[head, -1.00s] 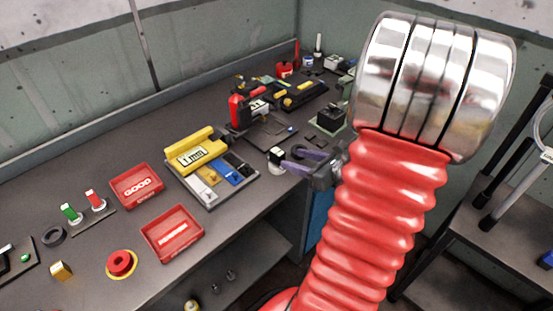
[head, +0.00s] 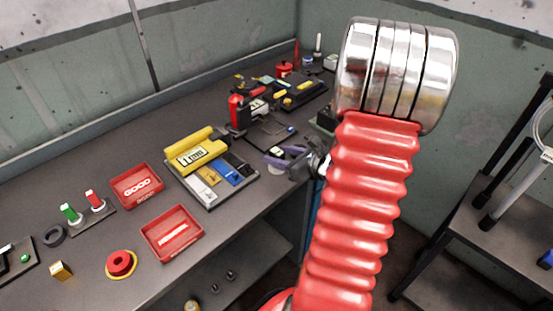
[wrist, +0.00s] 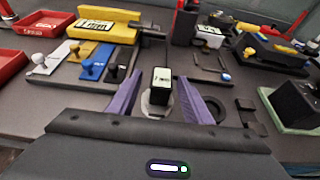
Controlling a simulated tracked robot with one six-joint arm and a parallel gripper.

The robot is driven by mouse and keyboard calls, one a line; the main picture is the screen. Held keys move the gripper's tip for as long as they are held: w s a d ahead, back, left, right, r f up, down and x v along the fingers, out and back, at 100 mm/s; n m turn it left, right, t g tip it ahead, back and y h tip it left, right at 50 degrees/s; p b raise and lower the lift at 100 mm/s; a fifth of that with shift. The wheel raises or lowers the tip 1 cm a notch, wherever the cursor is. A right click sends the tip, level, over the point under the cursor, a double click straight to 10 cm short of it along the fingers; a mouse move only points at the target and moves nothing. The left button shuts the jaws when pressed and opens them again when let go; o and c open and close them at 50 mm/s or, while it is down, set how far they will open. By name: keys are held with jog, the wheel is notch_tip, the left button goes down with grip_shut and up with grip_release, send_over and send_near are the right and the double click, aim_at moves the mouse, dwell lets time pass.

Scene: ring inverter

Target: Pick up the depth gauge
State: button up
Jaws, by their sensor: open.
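A small black device with a pale lit display (wrist: 162,80), which looks like the depth gauge, stands upright on a round grey base on the bench. In the wrist view it stands between the two purple fingers of my gripper (wrist: 160,92), with a gap visible on each side. My gripper is open and holds nothing. In the head view my gripper (head: 281,157) is at the bench's front edge, and its fingers and wrist partly hide the device. Whether the fingertips are level with the device is hard to tell.
A yellow instrument with a display (head: 195,153) lies left, behind blue, white and black knobbed pieces on a plate. A black ring (wrist: 219,82) lies right of the fingers. A black block (wrist: 297,105) stands further right. Red trays (head: 172,234) are at the left.

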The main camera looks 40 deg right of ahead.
jog(key=shift+w, duration=0.1)
jog(key=shift+x, duration=2.55)
jog(key=shift+d+r, duration=0.1)
jog(key=shift+c, duration=0.3)
grip_shut()
